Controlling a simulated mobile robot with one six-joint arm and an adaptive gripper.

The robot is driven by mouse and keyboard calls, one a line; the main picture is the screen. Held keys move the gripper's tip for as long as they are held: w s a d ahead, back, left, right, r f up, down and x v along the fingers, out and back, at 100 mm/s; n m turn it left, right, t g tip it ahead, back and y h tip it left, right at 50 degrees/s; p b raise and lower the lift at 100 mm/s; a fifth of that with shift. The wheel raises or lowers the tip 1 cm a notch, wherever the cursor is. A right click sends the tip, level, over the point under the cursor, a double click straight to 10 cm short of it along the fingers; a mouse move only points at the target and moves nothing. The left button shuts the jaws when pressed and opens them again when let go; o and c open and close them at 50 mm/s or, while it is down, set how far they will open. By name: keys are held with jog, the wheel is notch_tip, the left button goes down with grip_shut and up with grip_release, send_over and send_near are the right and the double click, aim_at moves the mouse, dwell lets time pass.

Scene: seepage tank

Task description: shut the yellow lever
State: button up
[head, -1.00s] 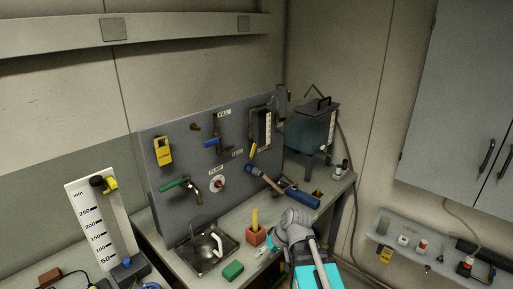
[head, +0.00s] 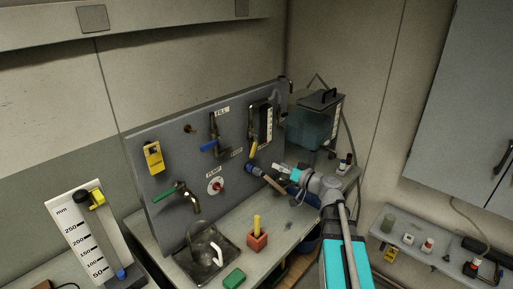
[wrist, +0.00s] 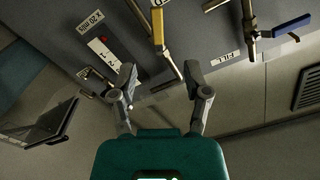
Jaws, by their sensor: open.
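The yellow lever (head: 253,150) is on the grey panel, below the small gauge with the white scale, at the panel's right part. In the wrist view the yellow lever (wrist: 157,25) is at top centre, roughly in line with a metal pipe. My gripper (head: 281,169) is right of and a little below the lever in the head view, in front of the panel. In the wrist view my gripper (wrist: 160,72) has its two fingers apart with nothing between them. The lever lies beyond the fingertips, and no contact shows.
A blue lever (head: 209,146) by the FILL label and a green lever (head: 169,189) are on the same panel. A water tank (head: 313,125) stands at the right. A red block holder (head: 257,241), a green block (head: 233,278) and a sink (head: 190,262) are on the bench.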

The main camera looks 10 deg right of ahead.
aim_at(254, 151)
jog(key=shift+w+d+r, duration=0.1)
jog(key=shift+d+r, duration=0.05)
jog(key=shift+d, duration=0.05)
dwell(0.3)
jog(key=shift+w, duration=0.15)
jog(key=x, duration=1.3)
jog(key=shift+w+r, duration=0.1)
jog(key=shift+w, duration=0.15)
grip_shut()
